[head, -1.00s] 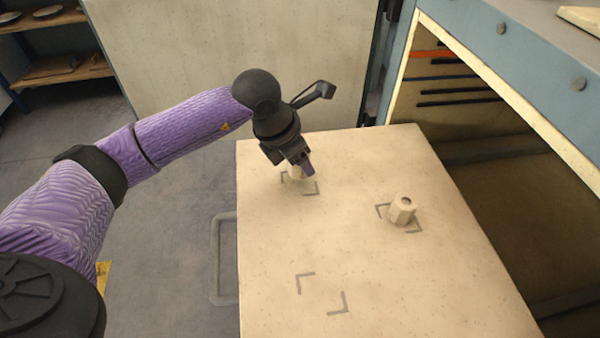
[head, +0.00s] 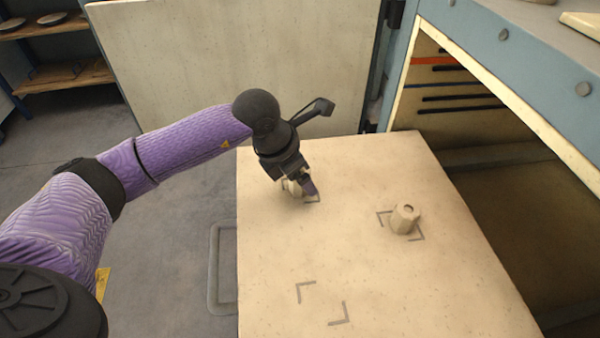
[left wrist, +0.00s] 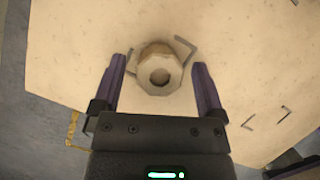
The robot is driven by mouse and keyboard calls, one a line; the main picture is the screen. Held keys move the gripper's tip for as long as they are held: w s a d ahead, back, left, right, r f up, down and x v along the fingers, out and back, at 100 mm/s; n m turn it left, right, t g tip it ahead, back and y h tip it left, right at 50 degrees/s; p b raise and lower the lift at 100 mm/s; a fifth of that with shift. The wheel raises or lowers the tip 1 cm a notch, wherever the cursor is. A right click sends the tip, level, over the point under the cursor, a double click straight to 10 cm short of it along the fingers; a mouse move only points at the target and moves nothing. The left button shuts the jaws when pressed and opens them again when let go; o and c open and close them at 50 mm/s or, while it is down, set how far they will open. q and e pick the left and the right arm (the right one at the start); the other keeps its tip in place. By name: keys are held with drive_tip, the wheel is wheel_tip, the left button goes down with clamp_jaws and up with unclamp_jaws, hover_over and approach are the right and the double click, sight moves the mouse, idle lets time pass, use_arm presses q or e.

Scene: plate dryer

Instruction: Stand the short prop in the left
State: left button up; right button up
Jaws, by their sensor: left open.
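A pale hexagonal prop with a hole in its top (left wrist: 160,74) stands at the far-left corner mark (head: 313,198) on the board. In the head view this prop (head: 290,187) is mostly hidden by my left gripper (head: 300,190). In the left wrist view the open fingers of the gripper (left wrist: 159,64) are on either side of the prop, with a gap at each side. A second pale hexagonal prop (head: 404,218) stands upright at the right corner mark (head: 384,217). I cannot tell which prop is shorter.
The beige board (head: 270,260) has an empty corner mark (head: 337,315) near its front. A blue-framed open cabinet (head: 500,60) with dark slots stands along the right. A pale upright panel (head: 230,60) is behind the board. The board's front left is clear.

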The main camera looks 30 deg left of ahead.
use_arm(q)
drive_tip(key=p+v, duration=0.3)
drive_tip(key=v, duration=0.8)
use_arm(e)
drive_tip(key=r, duration=0.1)
drive_tip(key=a+r, duration=0.1)
drive_tip(key=w+r, duration=0.1)
drive_tip(key=shift+a+r, duration=0.2)
drive_tip(key=shift+r, duration=0.1)
drive_tip(key=shift+s, duration=0.1)
